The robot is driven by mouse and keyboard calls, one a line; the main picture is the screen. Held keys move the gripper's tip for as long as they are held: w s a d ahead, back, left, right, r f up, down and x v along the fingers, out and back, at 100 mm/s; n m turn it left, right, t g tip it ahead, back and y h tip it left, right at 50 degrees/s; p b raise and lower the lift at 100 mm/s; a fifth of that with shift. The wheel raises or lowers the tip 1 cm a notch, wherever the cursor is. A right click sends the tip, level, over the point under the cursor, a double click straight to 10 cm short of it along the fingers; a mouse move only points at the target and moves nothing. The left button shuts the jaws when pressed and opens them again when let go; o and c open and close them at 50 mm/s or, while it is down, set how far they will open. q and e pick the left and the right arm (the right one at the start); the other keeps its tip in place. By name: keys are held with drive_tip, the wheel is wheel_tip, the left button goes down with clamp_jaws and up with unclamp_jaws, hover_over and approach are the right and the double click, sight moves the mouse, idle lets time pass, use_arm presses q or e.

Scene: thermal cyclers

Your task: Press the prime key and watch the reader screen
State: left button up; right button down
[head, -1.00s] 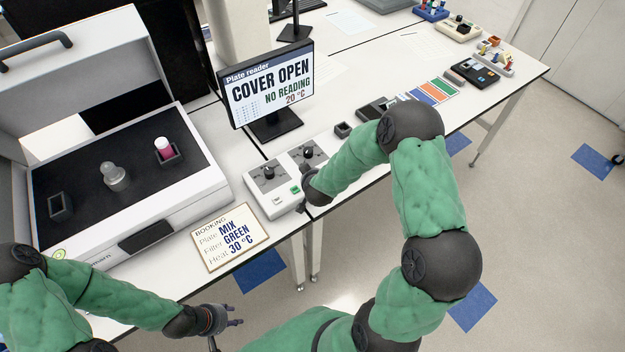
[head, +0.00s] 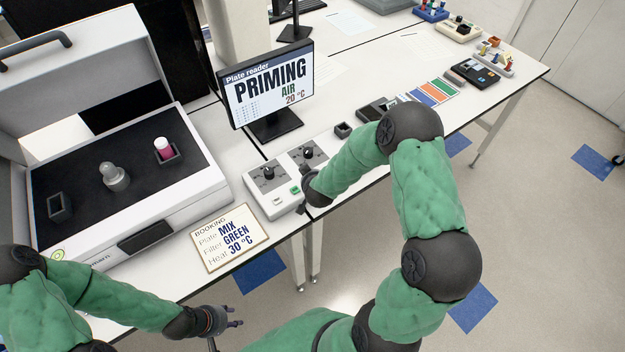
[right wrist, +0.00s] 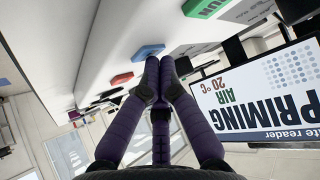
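The reader screen (head: 268,88) stands behind the bench's control box and reads PRIMING, AIR, 20 °C. It also shows upside down in the right wrist view (right wrist: 262,92). The control box (head: 262,183) has two dark knobs and a green key (head: 295,189). In the right wrist view a blue key (right wrist: 147,51) lies right by my fingertips, and a red key (right wrist: 122,79) is farther left. I cannot read which is the prime key, nor see contact. My right gripper (right wrist: 160,66) is shut and empty. My left gripper (head: 236,323) hangs low before the bench; its opening is unclear.
The plate reader (head: 190,195) stands open at left, with a pink-capped vial (head: 163,147) inside. A booking card (head: 230,238) reads MIX, GREEN, 30 °C. Coloured strips (head: 432,91) and small devices lie along the bench to the right.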

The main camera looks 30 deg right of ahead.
idle(0.4)
drive_tip(key=shift+r+p, duration=0.7)
drive_tip(key=shift+r, duration=0.05)
wheel_tip(320, 180, up, 5)
drive_tip(key=p, duration=0.4)
idle(0.9)
